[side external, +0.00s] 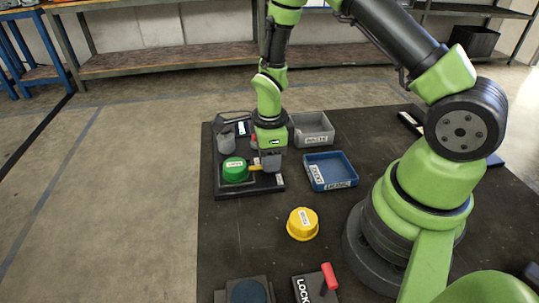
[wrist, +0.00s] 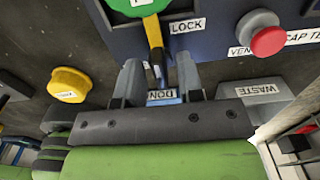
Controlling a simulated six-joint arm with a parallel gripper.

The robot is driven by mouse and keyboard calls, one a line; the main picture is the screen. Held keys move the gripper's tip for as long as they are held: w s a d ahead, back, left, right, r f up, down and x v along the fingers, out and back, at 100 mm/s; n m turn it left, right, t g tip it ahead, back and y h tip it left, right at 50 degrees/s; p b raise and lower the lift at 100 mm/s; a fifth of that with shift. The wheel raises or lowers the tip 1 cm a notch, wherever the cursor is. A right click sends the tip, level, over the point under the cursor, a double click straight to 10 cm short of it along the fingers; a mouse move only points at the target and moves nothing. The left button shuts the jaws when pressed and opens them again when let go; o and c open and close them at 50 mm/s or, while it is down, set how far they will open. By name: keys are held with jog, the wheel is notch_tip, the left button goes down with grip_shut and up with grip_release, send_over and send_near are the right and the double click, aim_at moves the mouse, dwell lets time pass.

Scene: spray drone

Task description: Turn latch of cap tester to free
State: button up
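The cap tester (side external: 262,184) is a dark base at the back left of the mat; its panel (wrist: 215,40) shows in the wrist view with a LOCK label. A green cap (side external: 235,170) sits on it, and its edge (wrist: 135,5) shows at the top of the wrist view. The yellow latch (wrist: 153,33) sticks out from beside the cap, near the LOCK label. My gripper (wrist: 160,62) is open, its fingers either side of the latch's end. I cannot tell whether a finger touches it. In the side view my gripper (side external: 268,163) hides part of the tester.
A red button (wrist: 267,40) sits on the tester. A grey WASTE bin (side external: 313,130) and a blue DONE tray (side external: 331,171) stand right of it. A yellow cap (side external: 302,224) lies in front. Another fixture with a red handle (side external: 328,277) stands at the front edge.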

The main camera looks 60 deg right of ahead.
grip_shut()
jog(key=shift+n, duration=0.4)
jog(key=n, duration=1.1)
jog(key=shift+n, duration=0.4)
jog(key=n, duration=0.5)
jog(key=shift+n, duration=0.3)
jog(key=shift+o, duration=0.9)
grip_release()
